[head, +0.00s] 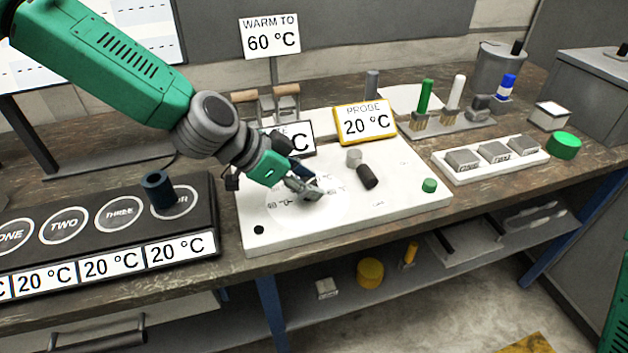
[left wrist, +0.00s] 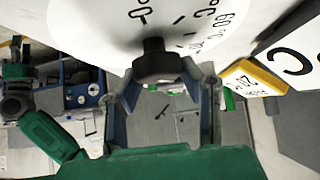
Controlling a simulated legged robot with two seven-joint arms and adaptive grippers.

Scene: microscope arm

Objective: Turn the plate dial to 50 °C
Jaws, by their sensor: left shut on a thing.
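The white plate unit (head: 405,205) stands on the bench. A round white dial face (head: 335,212) with printed marks lies on its top left part. My left gripper (head: 312,190) is down over this face and hides most of the dial from the head. In the left wrist view, a dark round dial knob (left wrist: 155,62) sits between the fingers of my left gripper (left wrist: 168,92), which is shut on it. Some printed numbers show beside the knob, but I cannot tell which value it points to.
A sign (head: 270,37) reads "WARM TO 60 °C". A black cylinder (head: 367,177) is close right of the gripper. A black numbered station (head: 95,235) stands left.

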